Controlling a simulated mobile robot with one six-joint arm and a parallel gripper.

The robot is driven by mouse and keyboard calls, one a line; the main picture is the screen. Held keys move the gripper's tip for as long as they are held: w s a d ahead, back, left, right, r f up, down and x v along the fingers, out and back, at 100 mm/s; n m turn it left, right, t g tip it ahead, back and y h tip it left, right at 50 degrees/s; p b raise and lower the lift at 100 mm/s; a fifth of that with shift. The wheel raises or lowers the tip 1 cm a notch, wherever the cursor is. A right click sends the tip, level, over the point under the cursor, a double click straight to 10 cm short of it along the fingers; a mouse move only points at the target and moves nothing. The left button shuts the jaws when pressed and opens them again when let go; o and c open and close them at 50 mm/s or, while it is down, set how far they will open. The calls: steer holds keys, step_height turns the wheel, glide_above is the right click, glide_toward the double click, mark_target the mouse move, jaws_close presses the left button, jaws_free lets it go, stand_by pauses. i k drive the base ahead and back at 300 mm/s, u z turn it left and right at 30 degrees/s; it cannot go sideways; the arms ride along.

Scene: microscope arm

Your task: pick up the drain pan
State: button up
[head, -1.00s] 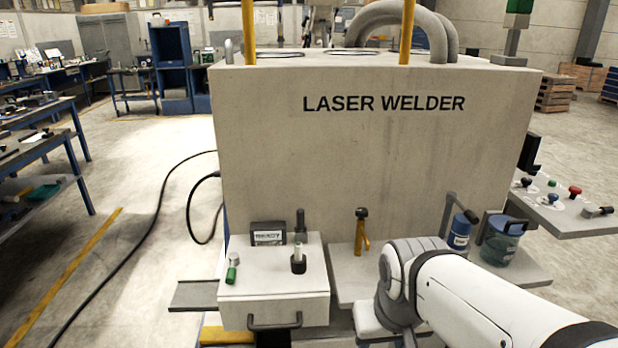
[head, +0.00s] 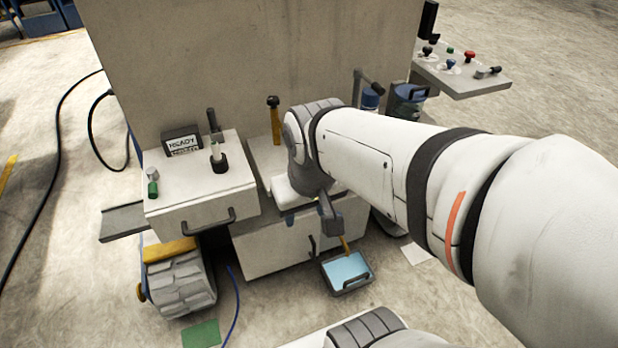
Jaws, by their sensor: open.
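The drain pan (head: 353,286) appears to be the small dark-rimmed tray with a light blue inside and a handle at its near side. It is on the floor in front of the machine's lower cabinet, just right of centre. My gripper (head: 336,232) is open and small in the picture, above the far side of the pan. A thin orange-yellow piece shows between the gripper and the pan; I cannot tell what it belongs to. My arm comes in from the right and hides part of the machine front.
The machine drawer (head: 201,202) and its handle stick out on the left. A grey ribbed block (head: 180,284) and blue cable (head: 233,300) lie left.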

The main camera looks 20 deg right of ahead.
mark_target(342, 273)
steer(key=z, duration=3.85)
steer(key=k, duration=1.15)
steer(key=u, duration=1.45)
steer(key=i, duration=1)
steer(key=u, duration=0.05)
